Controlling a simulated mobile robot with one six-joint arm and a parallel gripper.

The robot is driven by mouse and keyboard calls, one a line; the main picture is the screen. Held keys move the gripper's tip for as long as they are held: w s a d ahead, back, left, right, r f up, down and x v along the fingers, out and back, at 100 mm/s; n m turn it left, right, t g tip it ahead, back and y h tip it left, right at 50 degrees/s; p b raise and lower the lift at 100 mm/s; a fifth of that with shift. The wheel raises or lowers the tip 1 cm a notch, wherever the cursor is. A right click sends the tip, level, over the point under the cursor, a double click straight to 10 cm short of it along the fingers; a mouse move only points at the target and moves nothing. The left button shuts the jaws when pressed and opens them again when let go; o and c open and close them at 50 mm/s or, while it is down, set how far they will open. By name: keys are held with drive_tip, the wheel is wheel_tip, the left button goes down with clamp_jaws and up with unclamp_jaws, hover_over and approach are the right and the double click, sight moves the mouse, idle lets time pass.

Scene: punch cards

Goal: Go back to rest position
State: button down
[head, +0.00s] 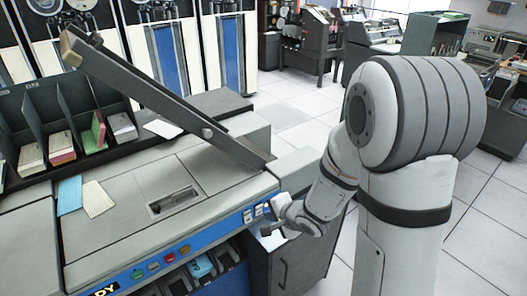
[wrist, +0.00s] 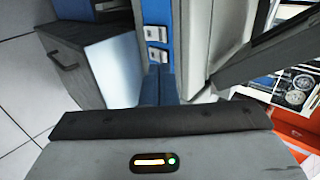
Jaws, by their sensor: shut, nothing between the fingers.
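My gripper (head: 266,231) is shut and empty. In the head view it hangs at the right front corner of the grey card machine (head: 120,237), close to the white switches (head: 254,214) on its blue front strip. My arm comes down to it from the right, bent at the elbow. In the wrist view the grey housing of my wrist fills the bottom, with an orange and a green light. The switches (wrist: 156,44) show above it there. I cannot tell whether my fingertips touch the machine.
A long grey bar (head: 150,95) slants up over the machine. A blue card (head: 70,195) and a cream card (head: 97,199) lie on its top. A dark rack (head: 75,97) holds card stacks behind. A dark cabinet (head: 290,260) stands below my gripper. Open tiled floor lies behind my arm.

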drive_tip(key=s+d+r+n+g+h, duration=0.1)
drive_tip(key=s+d+r+n+h, duration=0.45)
drive_tip(key=d+r, duration=0.5)
drive_tip(key=s+r+n+g, duration=0.1)
drive_tip(key=s+r+n, duration=0.1)
drive_tip(key=s, duration=0.5)
drive_tip(key=s+r+n+g, duration=0.2)
drive_tip(key=s+r+n, duration=0.1)
drive_tip(key=s, duration=0.4)
drive_tip(key=shift+g, duration=0.3)
drive_tip(key=shift+n, duration=0.25)
